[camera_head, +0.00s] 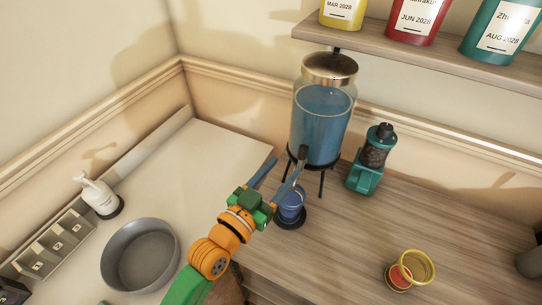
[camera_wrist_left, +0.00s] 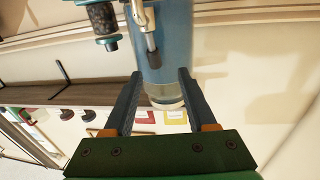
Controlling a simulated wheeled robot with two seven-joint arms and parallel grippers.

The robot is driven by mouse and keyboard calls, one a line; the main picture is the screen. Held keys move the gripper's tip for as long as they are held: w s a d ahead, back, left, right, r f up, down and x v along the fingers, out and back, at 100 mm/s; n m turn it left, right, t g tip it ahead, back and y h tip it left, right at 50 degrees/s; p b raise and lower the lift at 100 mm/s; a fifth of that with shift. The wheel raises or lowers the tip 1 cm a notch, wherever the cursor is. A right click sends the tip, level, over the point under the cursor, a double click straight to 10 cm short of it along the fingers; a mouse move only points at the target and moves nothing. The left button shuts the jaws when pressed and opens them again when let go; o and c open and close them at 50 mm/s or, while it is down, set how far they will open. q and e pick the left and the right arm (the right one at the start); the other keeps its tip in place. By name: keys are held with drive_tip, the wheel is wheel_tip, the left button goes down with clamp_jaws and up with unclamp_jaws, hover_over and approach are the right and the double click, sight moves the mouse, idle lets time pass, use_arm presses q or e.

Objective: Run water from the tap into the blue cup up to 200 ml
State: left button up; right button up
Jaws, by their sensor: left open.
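A glass dispenser (camera_head: 322,112) with a metal lid holds blue-looking water and stands on dark legs at the back. Its dark tap (camera_head: 303,153) is at the lower front, and the tap also shows in the left wrist view (camera_wrist_left: 151,42). The blue cup (camera_head: 292,205) stands below the tap on a dark round base, partly hidden by my gripper. Its water level cannot be read. My left gripper (camera_head: 279,165) is open, its fingers apart and pointing toward the tap and tank; it also shows in the left wrist view (camera_wrist_left: 159,75). My right gripper is not in view.
A teal grinder (camera_head: 366,172) stands right of the dispenser. A yellow-rimmed cup (camera_head: 414,266) is at the front right. A shelf (camera_head: 400,50) with labelled containers hangs above. A grey bowl (camera_head: 120,262) and a white pump bottle (camera_head: 98,193) are at the left.

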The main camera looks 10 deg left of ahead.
sight(300, 155)
use_arm(q)
drive_tip(key=shift+n, duration=0.4)
drive_tip(key=x, duration=0.3)
drive_tip(key=d+p+x, duration=0.1)
drive_tip(key=x, duration=0.2)
drive_tip(key=shift+s+f, duration=0.1)
drive_tip(key=shift+s, duration=0.1)
drive_tip(key=shift+w+f, duration=0.1)
drive_tip(key=shift+w, duration=0.2)
drive_tip(key=shift+s, duration=0.1)
drive_tip(key=shift+c, duration=1.3)
clamp_jaws()
drive_tip(key=g+p, duration=0.1)
drive_tip(key=p, duration=0.2)
drive_tip(key=w+r+g+p, duration=0.1)
drive_tip(key=p, duration=0.3)
drive_tip(key=shift+d+y, duration=0.15)
drive_tip(key=shift+y, duration=0.25)
drive_tip(key=shift+f+g+p, duration=0.2)
drive_tip(key=shift+g+p, duration=0.1)
drive_tip(key=shift+p, duration=0.05)
drive_tip(key=shift+f, duration=0.25)
